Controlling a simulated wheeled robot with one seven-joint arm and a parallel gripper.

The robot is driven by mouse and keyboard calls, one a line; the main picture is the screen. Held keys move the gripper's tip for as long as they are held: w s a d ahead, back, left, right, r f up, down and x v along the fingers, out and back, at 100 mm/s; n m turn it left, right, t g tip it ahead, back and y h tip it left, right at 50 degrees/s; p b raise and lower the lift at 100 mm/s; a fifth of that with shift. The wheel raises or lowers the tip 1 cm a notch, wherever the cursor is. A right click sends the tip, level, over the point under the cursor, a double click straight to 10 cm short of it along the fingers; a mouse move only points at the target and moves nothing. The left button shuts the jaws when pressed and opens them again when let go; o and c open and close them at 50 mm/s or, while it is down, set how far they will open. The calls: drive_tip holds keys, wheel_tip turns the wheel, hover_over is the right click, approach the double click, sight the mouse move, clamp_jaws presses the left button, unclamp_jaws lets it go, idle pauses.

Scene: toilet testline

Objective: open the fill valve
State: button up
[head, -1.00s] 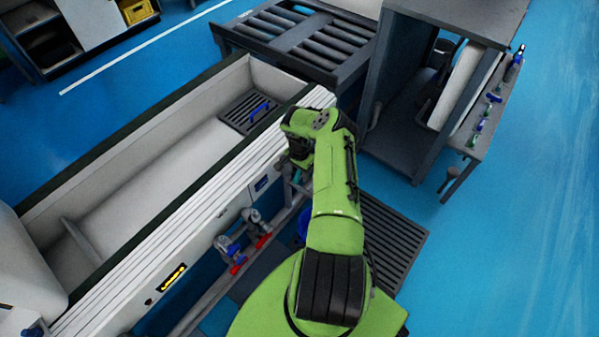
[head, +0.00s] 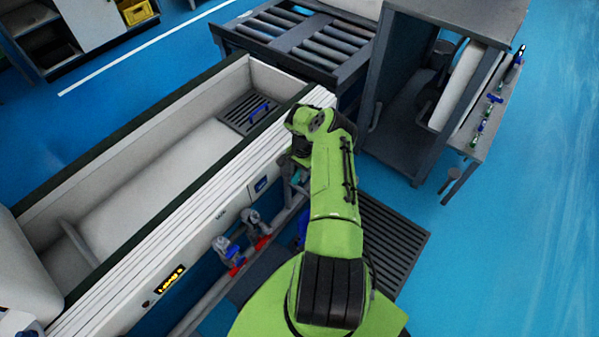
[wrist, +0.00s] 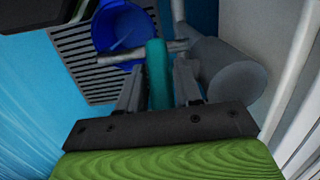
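The fill valve shows as a teal handle (wrist: 158,75) in the wrist view, upright in the middle, by a grey pipe and a grey cylinder (wrist: 228,72). My gripper (wrist: 158,85) has one finger on each side of the handle. The fingers stand apart, with narrow gaps seeming to show beside the handle; contact cannot be made out. In the head view my wrist hides most of the handle and the fingers, at the front side of the white tank (head: 150,250).
Two red-handled valves (head: 236,262) sit on the pipe to the left of my arm. A blue bucket (wrist: 122,28) stands on a slatted floor grate (wrist: 80,50). A roller table (head: 295,45) and a grey cabinet (head: 400,90) stand beyond. Blue floor at right is free.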

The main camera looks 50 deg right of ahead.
drive_tip(key=shift+o, duration=1.2)
wheel_tip(320, 180, up, 16)
drive_tip(key=d+p, duration=0.1)
drive_tip(key=p, duration=0.4)
drive_tip(key=shift+d+f, duration=0.15)
drive_tip(key=shift+d, duration=0.25)
drive_tip(key=shift+w, duration=0.1)
